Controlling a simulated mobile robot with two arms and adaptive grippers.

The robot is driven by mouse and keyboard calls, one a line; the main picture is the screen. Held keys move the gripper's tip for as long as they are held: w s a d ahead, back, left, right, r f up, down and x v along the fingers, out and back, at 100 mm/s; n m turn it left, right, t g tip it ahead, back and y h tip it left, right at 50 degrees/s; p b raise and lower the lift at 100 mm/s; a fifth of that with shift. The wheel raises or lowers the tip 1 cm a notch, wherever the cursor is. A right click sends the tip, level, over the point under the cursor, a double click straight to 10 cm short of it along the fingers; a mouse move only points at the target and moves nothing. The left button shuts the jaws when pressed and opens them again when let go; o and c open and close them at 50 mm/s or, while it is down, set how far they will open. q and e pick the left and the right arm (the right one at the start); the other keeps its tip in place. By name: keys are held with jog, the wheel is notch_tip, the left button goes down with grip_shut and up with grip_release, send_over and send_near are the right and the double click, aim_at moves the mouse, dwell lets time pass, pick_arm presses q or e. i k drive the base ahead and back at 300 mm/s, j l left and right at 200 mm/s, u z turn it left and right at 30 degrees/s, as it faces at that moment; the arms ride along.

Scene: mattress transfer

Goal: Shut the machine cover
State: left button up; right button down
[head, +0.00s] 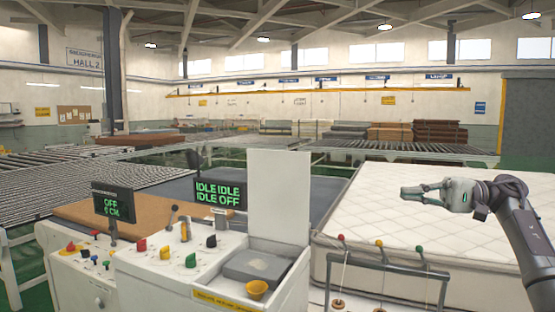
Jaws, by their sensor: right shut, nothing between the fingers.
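The machine cover (279,197) is a flat white panel. It stands upright at the back of an open bay on the white machine (160,282). In the bay lie a grey block (257,266) and a yellow cup-shaped part (257,290). My right gripper (408,195) comes in from the right and points left. It is shut and empty, above the white quilted mattress (490,263) and well to the right of the cover, apart from it. My left gripper is not in view.
The machine's top carries coloured knobs, levers and two dark displays, one reading IDLE and OFF (218,194). A grey frame (385,264) with red, yellow and green knobs stands at the front right. Roller conveyors (50,196) fill the left. Air between gripper and cover looks clear.

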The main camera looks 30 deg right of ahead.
aim_at(279, 182)
jog(key=i+l, duration=0.15)
jog(key=i, duration=0.55)
jog(key=i+l, duration=0.1)
jog(key=i, duration=0.55)
